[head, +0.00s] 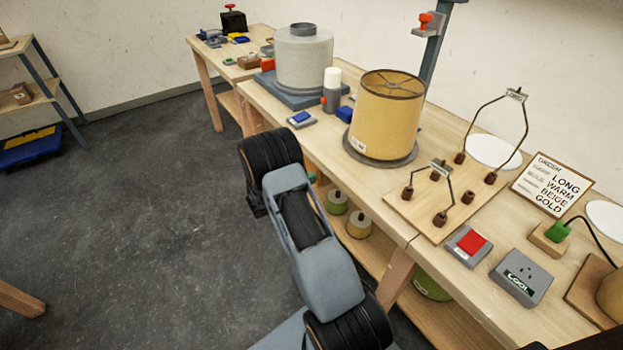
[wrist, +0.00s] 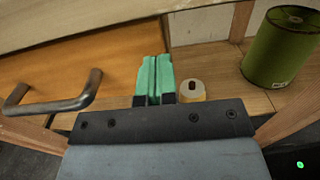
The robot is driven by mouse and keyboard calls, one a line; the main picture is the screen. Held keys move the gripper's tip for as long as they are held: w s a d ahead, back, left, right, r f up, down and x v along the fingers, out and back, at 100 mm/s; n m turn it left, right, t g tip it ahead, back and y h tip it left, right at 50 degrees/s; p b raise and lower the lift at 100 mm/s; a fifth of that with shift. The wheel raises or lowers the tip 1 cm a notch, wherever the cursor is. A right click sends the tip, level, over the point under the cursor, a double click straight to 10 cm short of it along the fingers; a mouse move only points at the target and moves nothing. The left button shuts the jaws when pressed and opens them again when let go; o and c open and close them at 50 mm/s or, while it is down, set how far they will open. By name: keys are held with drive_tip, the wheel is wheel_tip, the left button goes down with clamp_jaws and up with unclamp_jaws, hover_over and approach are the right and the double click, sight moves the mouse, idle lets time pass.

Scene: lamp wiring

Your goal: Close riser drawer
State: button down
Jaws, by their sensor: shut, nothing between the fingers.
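In the wrist view, an orange-brown wooden drawer front (wrist: 105,65) fills the left side, with a grey metal bar handle (wrist: 55,106) at lower left. My gripper (wrist: 154,62) has green fingertips pressed together with nothing between them. The fingers are right of the handle, apart from it, over the right part of the drawer front. I cannot tell whether they touch the wood or how far the drawer stands out. In the head view, my arm reaches toward the bench's front edge and hides the drawer and most of the gripper.
On the bench (head: 335,152) are a yellow lampshade (head: 385,112), a grey cylinder (head: 303,62) and a board with wire frames (head: 440,212). Open floor (head: 150,220) lies left.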

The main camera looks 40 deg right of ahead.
drive_tip(key=a, duration=1.3)
drive_tip(key=s+a+f+m+g+y, duration=0.1)
drive_tip(key=s+f+m+g+y, duration=0.2)
drive_tip(key=s+f+y, duration=0.15)
drive_tip(key=s+a+r+m+t+y+p, duration=0.2)
drive_tip(key=s+a+r+m+y+p, duration=0.1)
drive_tip(key=r, duration=0.8)
drive_tip(key=s+a+r+m+t+y+p, duration=0.3)
drive_tip(key=s+a+r+m+y+p, duration=0.1)
drive_tip(key=r, duration=0.8)
drive_tip(key=s+a+r+m+t+y+p, duration=0.2)
drive_tip(key=s+r+m+y+p, duration=0.3)
drive_tip(key=r, duration=0.7)
drive_tip(key=a+m+y+p, duration=0.1)
drive_tip(key=m+p, duration=0.1)
drive_tip(key=p, duration=0.1)
drive_tip(key=shift+s+a+r+t+y, duration=0.2)
drive_tip(key=shift+s+a+t+y, duration=0.05)
drive_tip(key=shift+a+t+y, duration=0.15)
